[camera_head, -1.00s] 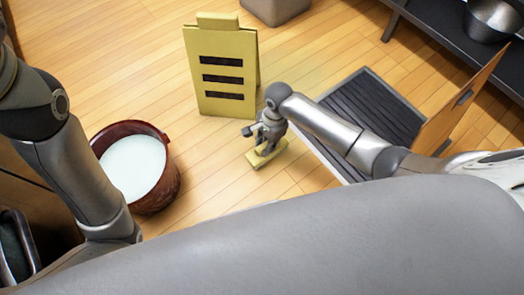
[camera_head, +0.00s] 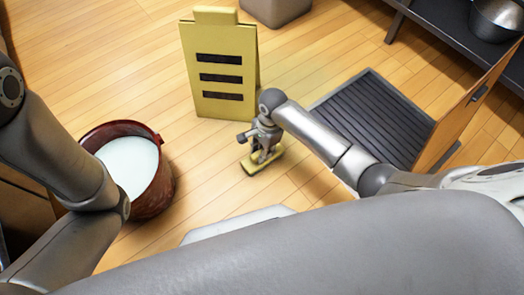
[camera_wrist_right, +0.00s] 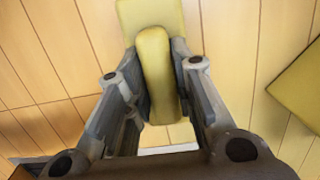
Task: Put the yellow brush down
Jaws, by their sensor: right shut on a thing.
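The yellow brush (camera_head: 270,165) is low over the wooden floor in the head view, in front of the yellow sign; whether it touches the floor cannot be told. My right gripper (camera_head: 264,152) is shut on it from above. In the right wrist view the brush's rounded yellow grip (camera_wrist_right: 157,75) sits between the two fingers of my right gripper (camera_wrist_right: 158,88), and a wider yellow part extends beyond it. My left arm shows at the left of the head view, but its gripper is out of the picture.
A yellow sign (camera_head: 218,106) stands behind the brush. A dark red bucket (camera_head: 155,195) of whitish liquid stands to the left. A dark ribbed mat or tray (camera_head: 375,115) and an open wooden door (camera_head: 455,130) are to the right. Bare floor (camera_head: 210,155) lies around the brush.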

